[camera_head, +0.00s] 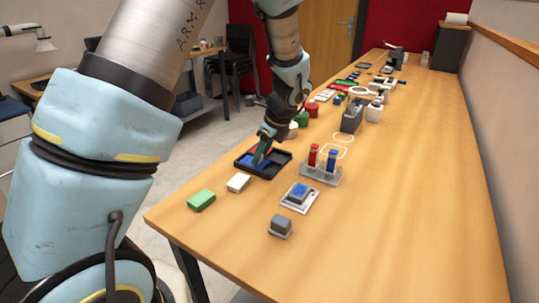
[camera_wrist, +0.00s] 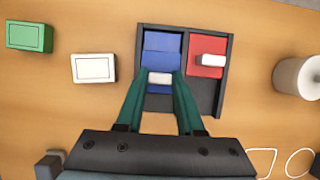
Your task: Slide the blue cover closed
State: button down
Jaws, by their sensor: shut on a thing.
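A dark tray (camera_wrist: 229,70) with two side-by-side compartments lies on the table; it also shows in the head view (camera_head: 285,167). The left compartment in the wrist view holds the blue cover (camera_wrist: 162,42) with a white handle (camera_wrist: 160,78). Dark tray floor shows below the cover, between my fingers. My gripper (camera_wrist: 160,76) points down, its green fingers shut on the white handle. In the head view my gripper (camera_head: 261,156) is over the tray and hides part of the blue cover (camera_head: 253,163).
A red cover (camera_wrist: 207,49) with a white handle fills the upper part of the other compartment. White (camera_head: 238,182) and green (camera_head: 201,200) blocks lie nearby. A rack with red and blue pieces (camera_head: 321,172) and a blue-topped button box (camera_head: 299,195) stand right of the tray.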

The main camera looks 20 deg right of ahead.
aim_at(264, 165)
jog(key=shift+w+a, duration=1)
jog(key=shift+w, duration=0.3)
jog(key=c, duration=0.5)
grip_release()
jog(key=b+v, duration=0.1)
jog(key=v, duration=0.9)
jog(key=shift+s+d+r, duration=0.1)
jog(key=shift+r, duration=0.3)
